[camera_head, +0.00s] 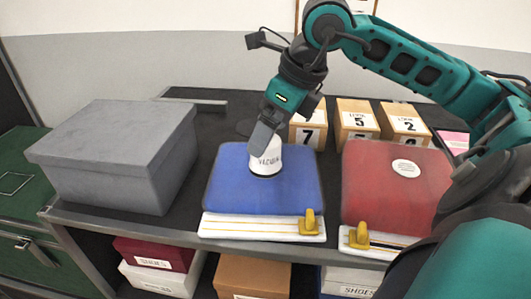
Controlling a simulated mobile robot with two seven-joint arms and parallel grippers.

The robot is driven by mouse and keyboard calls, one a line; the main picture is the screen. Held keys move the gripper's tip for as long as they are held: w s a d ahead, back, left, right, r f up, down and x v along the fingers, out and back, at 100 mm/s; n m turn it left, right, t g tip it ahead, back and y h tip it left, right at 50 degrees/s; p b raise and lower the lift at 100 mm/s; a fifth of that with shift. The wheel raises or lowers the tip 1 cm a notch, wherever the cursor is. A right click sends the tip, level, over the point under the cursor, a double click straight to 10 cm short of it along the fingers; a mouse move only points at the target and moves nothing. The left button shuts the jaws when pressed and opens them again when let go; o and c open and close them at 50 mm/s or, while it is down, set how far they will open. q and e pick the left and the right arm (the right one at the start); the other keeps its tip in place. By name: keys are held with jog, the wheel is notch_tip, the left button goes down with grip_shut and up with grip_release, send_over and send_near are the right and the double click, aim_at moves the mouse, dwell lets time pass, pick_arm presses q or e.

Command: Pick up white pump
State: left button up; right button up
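The white pump (266,161) is a small white cylinder with dark lettering and a dark base ring. It stands upright on the blue bag (228,188), near its middle. My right gripper (262,140) points down at the top of the pump, and its dark finger overlaps the pump's upper left side. Only one finger shows clearly, so I cannot tell whether it grips the pump. The pump appears to rest on the bag. My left gripper is not in view.
A red bag (385,190) with a white round valve (406,168) lies to the right. Numbered boxes (357,120) stand behind. A large grey lidded box (110,150) fills the table's left. Shoe boxes (252,278) sit on the shelf below.

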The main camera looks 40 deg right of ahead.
jog(key=x, duration=0.5)
jog(key=shift+w+d+f, duration=0.1)
jog(key=shift+f, duration=0.25)
jog(key=c, duration=1.4)
jog(key=shift+r, duration=0.1)
jog(key=shift+c, duration=0.2)
